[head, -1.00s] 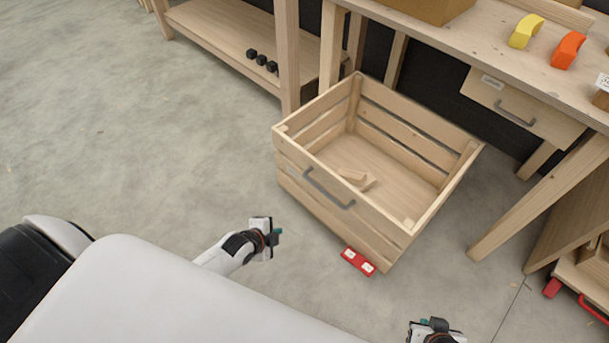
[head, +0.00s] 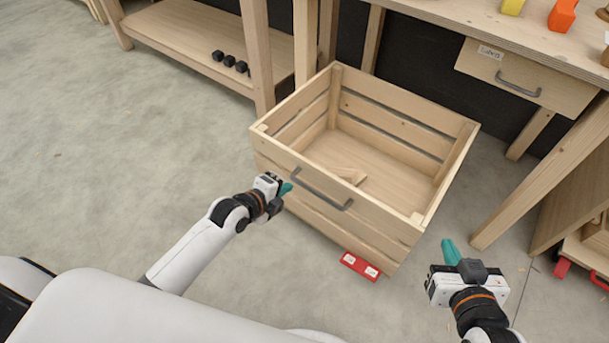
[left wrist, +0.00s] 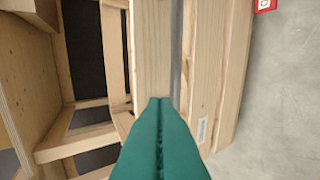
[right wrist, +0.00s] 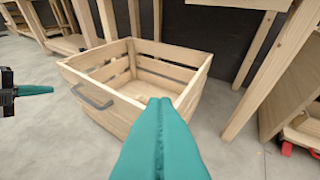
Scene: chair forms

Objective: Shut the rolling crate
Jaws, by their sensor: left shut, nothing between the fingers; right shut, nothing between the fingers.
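The rolling crate (head: 390,225) is a slatted wooden box, open at the top, standing on the floor in front of the workbench. Its front has a grey bar handle (head: 322,190), and a few wood pieces (head: 345,174) lie inside. My left gripper (head: 287,189) is shut and empty at the crate's front, close to the handle's left end; I cannot tell if it touches. In the left wrist view its teal fingers (left wrist: 160,140) point at the crate's front board (left wrist: 152,60). My right gripper (head: 451,252) is shut and empty, beside the crate's front right corner. The right wrist view shows the crate (right wrist: 125,115) ahead.
A red piece with white labels (head: 360,265) is at the crate's lower front. The workbench (head: 430,20) with a drawer (head: 525,80) stands behind. Its slanted leg (head: 545,180) is right of the crate. A shelf with black blocks (head: 230,62) is back left. Floor at left is clear.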

